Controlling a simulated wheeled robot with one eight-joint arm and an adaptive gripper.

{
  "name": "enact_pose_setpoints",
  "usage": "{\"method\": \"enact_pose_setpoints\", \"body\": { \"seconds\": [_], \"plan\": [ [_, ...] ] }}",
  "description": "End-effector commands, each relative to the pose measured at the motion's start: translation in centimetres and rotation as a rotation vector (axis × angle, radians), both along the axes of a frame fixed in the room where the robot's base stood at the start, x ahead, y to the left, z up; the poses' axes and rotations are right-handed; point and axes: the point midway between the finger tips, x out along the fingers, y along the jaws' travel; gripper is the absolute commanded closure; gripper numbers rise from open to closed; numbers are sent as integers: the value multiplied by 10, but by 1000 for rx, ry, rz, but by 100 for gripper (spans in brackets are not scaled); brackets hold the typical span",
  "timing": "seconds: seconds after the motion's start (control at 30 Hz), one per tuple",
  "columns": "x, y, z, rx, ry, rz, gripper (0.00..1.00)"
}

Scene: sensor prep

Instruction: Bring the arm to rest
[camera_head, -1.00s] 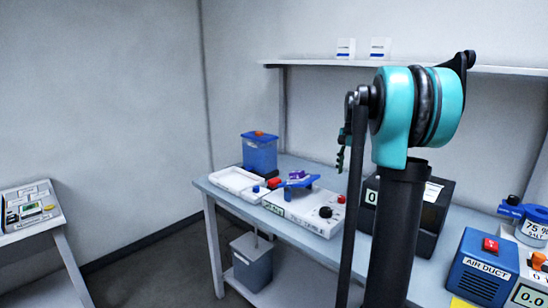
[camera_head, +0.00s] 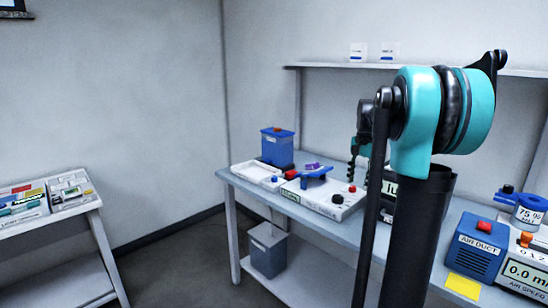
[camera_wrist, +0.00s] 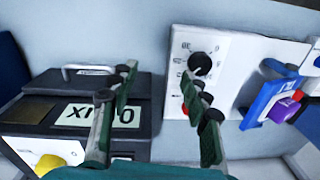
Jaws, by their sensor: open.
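My arm (camera_head: 412,148) stands at the right of the head view, a teal joint over a dark upright link. My gripper (camera_wrist: 158,75) is open, with two dark green fingers spread apart and nothing visible between them. In the wrist view it is above the bench, over the area between a black box with a label (camera_wrist: 95,113) and a white panel with a black knob (camera_wrist: 200,64). In the head view only a small part of the gripper shows beside the arm; the rest is hidden.
A wall shelf (camera_head: 335,67) runs behind. A side table (camera_head: 60,227) stands left, with open floor between.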

Motion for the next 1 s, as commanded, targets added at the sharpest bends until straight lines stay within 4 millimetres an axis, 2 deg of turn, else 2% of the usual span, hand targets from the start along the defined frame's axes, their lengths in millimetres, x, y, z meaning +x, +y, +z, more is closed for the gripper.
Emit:
{"method": "enact_pose_setpoints", "body": {
  "seconds": [0.27,0.47,0.57,0.8,0.9,1.0],
  "plan": [
    [-32,22,-28,-20,-45,129,53],
    [-74,47,-63,-47,-97,282,53],
    [-109,63,-91,-70,-134,396,53],
    [-215,98,-170,-149,-238,712,53],
    [-249,106,-194,-178,-268,807,53],
    [-270,110,-209,-197,-288,869,53]
  ]
}}
